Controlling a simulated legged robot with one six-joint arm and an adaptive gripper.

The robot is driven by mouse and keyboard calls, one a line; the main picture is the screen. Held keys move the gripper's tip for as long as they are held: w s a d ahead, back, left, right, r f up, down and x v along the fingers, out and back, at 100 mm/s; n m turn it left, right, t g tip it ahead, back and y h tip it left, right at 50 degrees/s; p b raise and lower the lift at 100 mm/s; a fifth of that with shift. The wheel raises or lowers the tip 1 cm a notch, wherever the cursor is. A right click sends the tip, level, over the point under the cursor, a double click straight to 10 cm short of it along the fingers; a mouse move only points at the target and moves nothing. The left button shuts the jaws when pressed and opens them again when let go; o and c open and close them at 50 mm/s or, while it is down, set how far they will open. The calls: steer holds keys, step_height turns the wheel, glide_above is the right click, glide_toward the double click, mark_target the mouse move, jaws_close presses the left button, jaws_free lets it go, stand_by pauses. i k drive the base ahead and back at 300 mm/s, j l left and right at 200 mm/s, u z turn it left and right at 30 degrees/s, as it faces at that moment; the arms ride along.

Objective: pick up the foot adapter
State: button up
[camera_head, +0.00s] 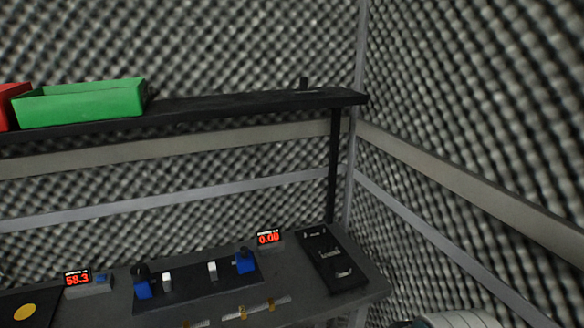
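I cannot tell for sure which thing is the foot adapter. One candidate is a small dark object (303,84) that stands upright near the right end of the high black shelf (230,104). Other candidates are small metal pieces (330,253) lying on a black panel (322,270) at the right end of the workbench. My gripper is not in view, so its state and its distance to these things do not show.
A green bin (82,99) and a red bin (8,106) sit on the shelf's left. The bench (205,303) below holds blue clamp-like devices (244,261) and red-digit displays (269,238). Foam walls with rails (470,190) enclose the corner. A pale rounded thing shows at bottom right.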

mark_target(327, 251)
steer(key=z, duration=0.4)
steer(key=i+j+z, duration=0.1)
steer(key=z, duration=0.3)
steer(key=j+z, duration=0.15)
steer(key=z, duration=0.2)
steer(key=j+z, duration=0.1)
steer(key=z, duration=0.3)
steer(key=j, duration=0.5)
steer(key=i+j+z, duration=0.1)
steer(key=j, duration=0.4)
